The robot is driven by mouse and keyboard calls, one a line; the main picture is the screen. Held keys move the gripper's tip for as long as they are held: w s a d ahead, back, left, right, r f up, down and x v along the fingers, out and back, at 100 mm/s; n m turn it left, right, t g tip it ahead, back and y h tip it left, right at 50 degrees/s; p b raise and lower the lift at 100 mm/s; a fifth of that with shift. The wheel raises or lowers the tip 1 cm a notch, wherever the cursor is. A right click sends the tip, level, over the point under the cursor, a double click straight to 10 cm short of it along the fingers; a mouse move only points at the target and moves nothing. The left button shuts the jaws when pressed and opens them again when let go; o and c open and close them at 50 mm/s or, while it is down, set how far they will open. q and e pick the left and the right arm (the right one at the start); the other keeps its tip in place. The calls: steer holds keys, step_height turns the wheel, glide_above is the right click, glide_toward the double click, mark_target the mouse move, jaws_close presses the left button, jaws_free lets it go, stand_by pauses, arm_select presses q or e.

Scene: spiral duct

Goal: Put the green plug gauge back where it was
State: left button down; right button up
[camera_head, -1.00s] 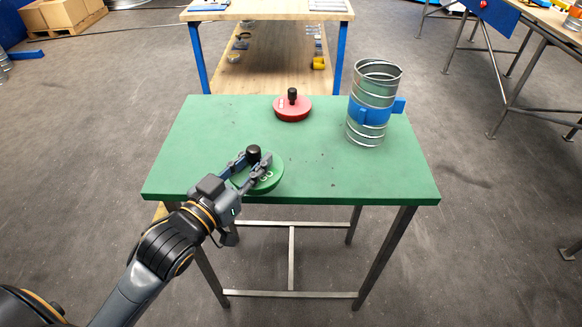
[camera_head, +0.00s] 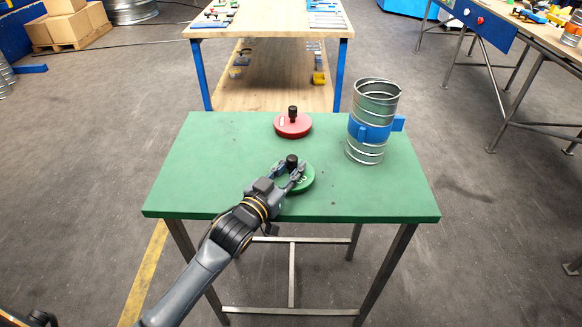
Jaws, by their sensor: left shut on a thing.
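The green plug gauge (camera_head: 304,180) is a flat round disc with a black knob (camera_head: 291,161) on top. It is at the middle of the green table, towards the front. My left gripper (camera_head: 290,173) is shut on the green gauge by its knob, coming in from the lower left. I cannot tell whether the disc touches the tabletop or hangs just above it. The red plug gauge (camera_head: 292,126) with a black knob stands behind it. My right gripper is not in view.
A metal spiral duct (camera_head: 366,151) in a blue clamp (camera_head: 372,132) stands upright on the right of the green table (camera_head: 210,170). The left part of the tabletop is clear. A wooden workbench (camera_head: 268,30) stands behind.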

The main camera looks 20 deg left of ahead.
arm_select(q)
steer(key=shift+s+r, duration=0.1)
steer(key=shift+r, duration=0.05)
steer(key=c, duration=1.1)
jaws_free()
steer(key=shift+f, duration=0.25)
steer(key=shift+r, duration=0.25)
steer(key=shift+s+a+f, duration=0.1)
steer(key=shift+s+f, duration=0.05)
steer(key=shift+s, duration=0.2)
steer(key=b+v, duration=0.1)
steer(key=v, duration=1)
steer(key=shift+s, duration=0.15)
